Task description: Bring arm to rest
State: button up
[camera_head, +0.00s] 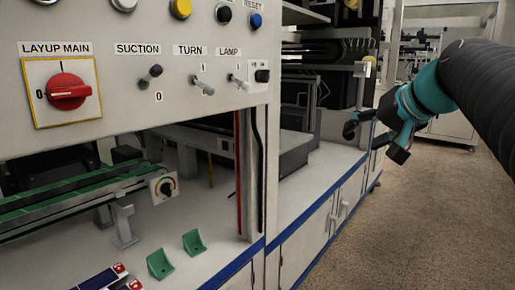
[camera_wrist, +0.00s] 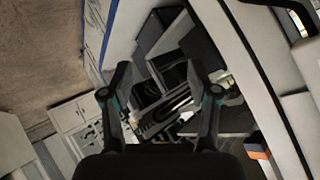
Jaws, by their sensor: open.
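My gripper (camera_head: 366,131) is at the right in the head view, held out in front of the cabinet row over the floor side. Its teal and black wrist shows clearly, with a black sleeved arm behind it. In the wrist view the two fingers of my gripper (camera_wrist: 160,85) stand apart with nothing between them. Beyond them are dark machine parts, blurred and hard to name. No object is held.
A panel on the left carries a red rotary switch (camera_head: 68,91) marked LAYUP MAIN and several toggles. Green brackets (camera_head: 160,264) sit on the lower shelf. A white counter (camera_head: 318,180) runs beside my gripper. The brown floor (camera_head: 430,225) is clear at right.

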jog(key=s+a+f+n+g+h+p, duration=0.1)
jog(key=s+a+f+g, duration=0.1)
jog(key=s+f, duration=0.9)
jog(key=s+a+f+n+g+h+p, duration=0.2)
jog(key=s+a+f, duration=0.2)
jog(key=s+f, duration=0.7)
notch_tip(320, 180, down, 4)
jog(key=shift+r+g+h+p, duration=0.1)
jog(key=shift+g+h+p, duration=0.2)
